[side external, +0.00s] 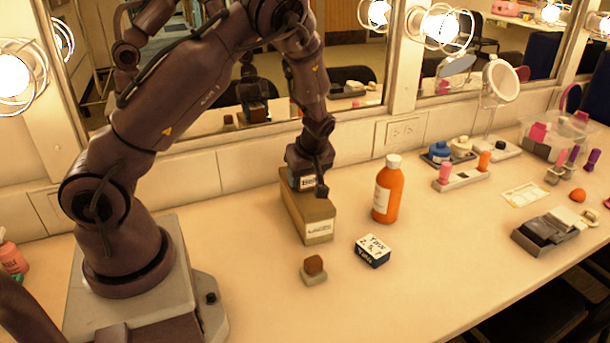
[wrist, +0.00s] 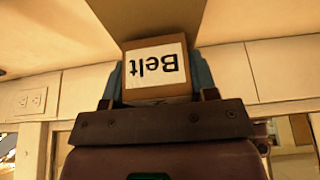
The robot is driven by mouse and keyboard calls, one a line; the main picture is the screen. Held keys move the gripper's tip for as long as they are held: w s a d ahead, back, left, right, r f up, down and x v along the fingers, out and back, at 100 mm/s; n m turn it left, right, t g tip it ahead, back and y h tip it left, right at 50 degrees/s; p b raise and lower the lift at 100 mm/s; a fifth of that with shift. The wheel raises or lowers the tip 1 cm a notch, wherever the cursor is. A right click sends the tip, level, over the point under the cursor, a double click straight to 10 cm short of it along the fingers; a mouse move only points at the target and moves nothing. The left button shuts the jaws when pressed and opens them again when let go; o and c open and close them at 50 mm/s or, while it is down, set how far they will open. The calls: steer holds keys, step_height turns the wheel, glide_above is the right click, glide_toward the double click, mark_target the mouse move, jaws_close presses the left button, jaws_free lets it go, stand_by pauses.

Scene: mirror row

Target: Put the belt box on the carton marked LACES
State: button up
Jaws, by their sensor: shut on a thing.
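The belt box (wrist: 156,68), brown with a white label reading "Belt", is upside down in the wrist view, between the blue-grey fingers of my gripper (wrist: 158,82). In the side view my gripper (side external: 308,176) points down at the far end of the long brown carton (side external: 300,212), with the belt box (side external: 307,184) in it. The carton's white end label is small, and I read it only roughly as "Laces". The box is at the carton's top; I cannot tell whether it touches. In the wrist view the carton (wrist: 160,20) shows beyond the box.
An orange bottle (side external: 387,190) stands right of the carton. A small dark-and-white box (side external: 372,250) and a brown piece on a pale block (side external: 314,268) lie in front. Mirrors and a wall socket (side external: 402,131) are behind. The front middle of the counter is clear.

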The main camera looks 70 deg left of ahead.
steer(key=shift+f, duration=0.35)
steer(key=o, duration=1)
steer(key=shift+r, duration=0.1)
steer(key=v, duration=1.1)
steer(key=s+d+r+m+t+h, duration=0.4)
steer(key=s+d+r+m+t, duration=0.1)
steer(key=s+d+r+m, duration=1)
steer(key=s+m, duration=0.1)
steer(key=m, duration=0.2)
steer(key=shift+s+r+t, duration=0.15)
steer(key=shift+s+t, duration=0.05)
steer(key=shift+t, duration=0.1)
